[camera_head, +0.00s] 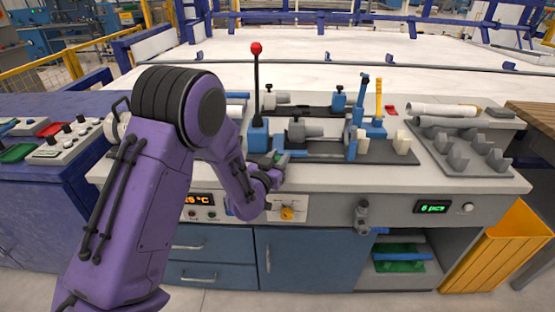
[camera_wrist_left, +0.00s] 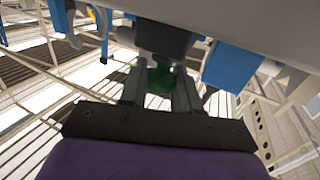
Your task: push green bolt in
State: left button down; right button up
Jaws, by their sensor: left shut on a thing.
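The green bolt (camera_wrist_left: 160,80) shows between the two fingers of my left gripper (camera_wrist_left: 160,90) in the left wrist view. It sits below a dark grey block (camera_wrist_left: 158,40), and the fingers partly hide it. My left gripper is shut on the bolt. How deep the bolt sits cannot be told. My right gripper is not in view.
A blue post with a red-knobbed lever (camera_head: 256,90) stands just behind my left gripper. Grey clamps (camera_head: 305,130) and blue blocks (camera_head: 361,115) stand to its right. Light pipes (camera_head: 440,109) lie beside a grey rack (camera_head: 465,150) at the right.

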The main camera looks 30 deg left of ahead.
pick_arm(q)
jog(key=shift+w+a+r, duration=0.15)
jog(key=shift+w+a, duration=0.45)
jog(key=shift+w, duration=0.35)
jog(key=shift+r, duration=0.2)
jog(key=c, duration=0.9)
grip_release()
jog(key=shift+f, duration=0.1)
jog(key=shift+f, duration=0.1)
jog(key=shift+s, duration=0.2)
jog(key=s+d+b, duration=0.1)
jog(key=s, duration=0.9)
jog(key=shift+d+b, duration=0.25)
jog(key=shift+b, duration=0.1)
